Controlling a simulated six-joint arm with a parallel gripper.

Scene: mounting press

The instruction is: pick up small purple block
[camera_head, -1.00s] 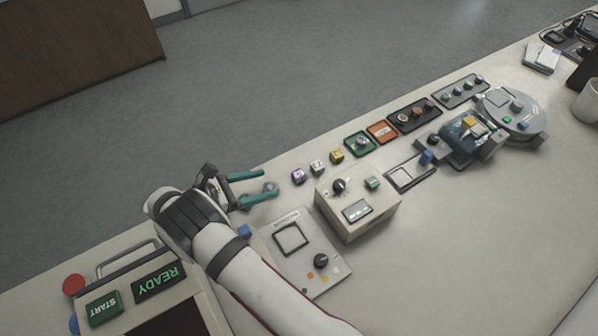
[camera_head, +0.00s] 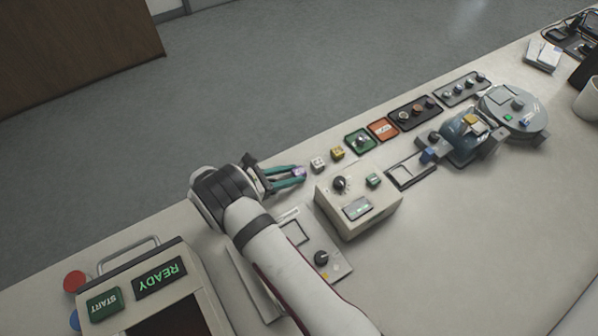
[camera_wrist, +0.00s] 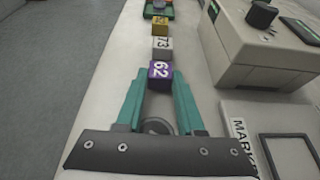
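The block's lower sides are partly hidden by the fingers.
A white block (camera_wrist: 162,48) marked 73 stands just beyond, then a yellow block (camera_head: 337,153). A beige box with a knob (camera_head: 358,205) stands to the right. A flat marking panel (camera_head: 330,270) lies near my arm. Green and orange trays (camera_head: 383,130) follow along the edge.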

